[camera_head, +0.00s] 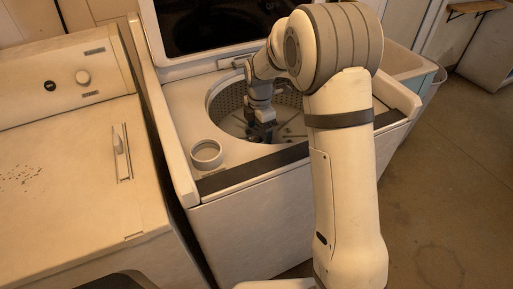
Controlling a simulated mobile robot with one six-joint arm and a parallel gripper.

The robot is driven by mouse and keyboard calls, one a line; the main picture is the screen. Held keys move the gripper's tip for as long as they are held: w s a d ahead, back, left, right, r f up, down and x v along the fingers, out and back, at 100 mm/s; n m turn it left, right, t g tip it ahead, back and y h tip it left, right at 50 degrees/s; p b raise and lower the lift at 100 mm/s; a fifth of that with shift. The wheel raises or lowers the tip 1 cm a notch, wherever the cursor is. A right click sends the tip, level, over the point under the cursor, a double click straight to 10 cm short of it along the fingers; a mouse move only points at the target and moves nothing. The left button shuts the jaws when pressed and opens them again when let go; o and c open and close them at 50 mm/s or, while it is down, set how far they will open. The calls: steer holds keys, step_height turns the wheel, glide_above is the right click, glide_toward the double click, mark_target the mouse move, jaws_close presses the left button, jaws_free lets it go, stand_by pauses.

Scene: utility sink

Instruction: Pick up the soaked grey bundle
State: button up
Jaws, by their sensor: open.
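My gripper (262,132) hangs down from my arm into the round opening of a top-loading washer (185,110). Its dark fingers are open, low inside the perforated metal drum (227,104). I cannot make out a grey bundle for certain; the drum floor near the fingers is dark and small in view. My arm and gripper hide part of the drum's right side and floor. Whether the fingers touch anything there cannot be told.
The washer's lid (215,22) stands open behind the drum. A white round cup-like ring (207,153) sits on the washer's front left deck. Another white machine (65,150) stands close on the left. A pale sink (405,62) is at the right; floor (450,190) is clear.

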mark_target(258, 143)
steer(key=f, duration=0.5)
steer(key=shift+s+a+f, duration=0.2)
steer(key=shift+a+f, duration=0.1)
steer(key=shift+f, duration=0.1)
steer(key=shift+c, duration=0.5)
steer(key=c, duration=1.4)
